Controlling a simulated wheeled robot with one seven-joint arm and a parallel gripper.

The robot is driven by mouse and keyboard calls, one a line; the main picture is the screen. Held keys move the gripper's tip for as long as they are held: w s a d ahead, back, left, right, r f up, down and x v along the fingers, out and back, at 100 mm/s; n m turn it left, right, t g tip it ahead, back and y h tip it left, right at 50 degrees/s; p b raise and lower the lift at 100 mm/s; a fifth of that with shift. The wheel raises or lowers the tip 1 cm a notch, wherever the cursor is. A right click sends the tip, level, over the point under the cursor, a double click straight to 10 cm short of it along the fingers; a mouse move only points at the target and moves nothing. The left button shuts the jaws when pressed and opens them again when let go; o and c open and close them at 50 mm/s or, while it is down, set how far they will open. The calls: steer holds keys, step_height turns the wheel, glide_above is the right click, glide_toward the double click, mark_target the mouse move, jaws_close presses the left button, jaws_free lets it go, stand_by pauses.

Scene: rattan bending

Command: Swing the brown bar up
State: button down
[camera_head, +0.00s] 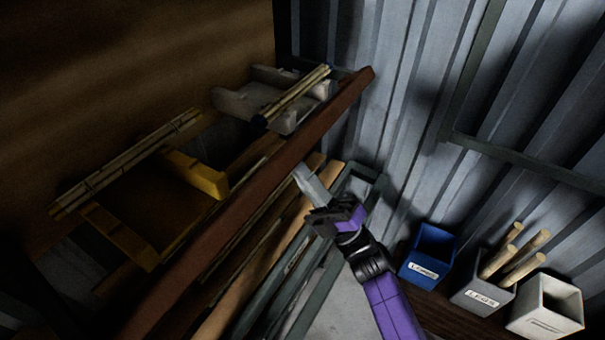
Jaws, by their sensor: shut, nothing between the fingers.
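The brown bar (253,198) is a long reddish-brown beam. It runs slanting from the lower left up to the upper right, in front of a bench with rattan canes. Its upper right end stands out near the corrugated wall. My gripper (301,172) is at the end of my purple and black arm, just right of the bar's middle. Its fingers are shut and point up and left toward the bar. Nothing shows between them. I cannot tell whether the fingertips touch the bar.
Bundled canes (130,160) rest on yellow brackets (197,174) at left. A grey fixture (242,103) holds more canes. A green-grey frame (330,245) lies below my gripper. At lower right stand a blue bin (430,252), a grey bin (482,297) with wooden legs, and a white bin (546,307).

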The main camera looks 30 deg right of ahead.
mark_target(302, 160)
steer(key=shift+a+r, duration=0.3)
steer(key=shift+r, duration=0.3)
steer(key=shift+p, duration=0.3)
steer(key=shift+w+d+r+p, duration=0.15)
steer(key=shift+r+p, duration=0.4)
steer(key=shift+r, duration=0.45)
steer(key=shift+w+a+r+p, duration=0.15)
steer(key=shift+r+p, duration=0.05)
steer(key=shift+r, duration=0.25)
steer(key=shift+w+a+r+p, duration=0.1)
steer(key=shift+w+r+p, duration=0.05)
steer(key=shift+r, duration=0.25)
steer(key=shift+w+a+r, duration=0.1)
steer(key=shift+w+r, duration=0.1)
steer(key=shift+r, duration=0.1)
steer(key=s+d+f, duration=0.2)
steer(key=s+d, duration=0.3)
steer(key=s, duration=0.3)
steer(key=shift+s, duration=0.35)
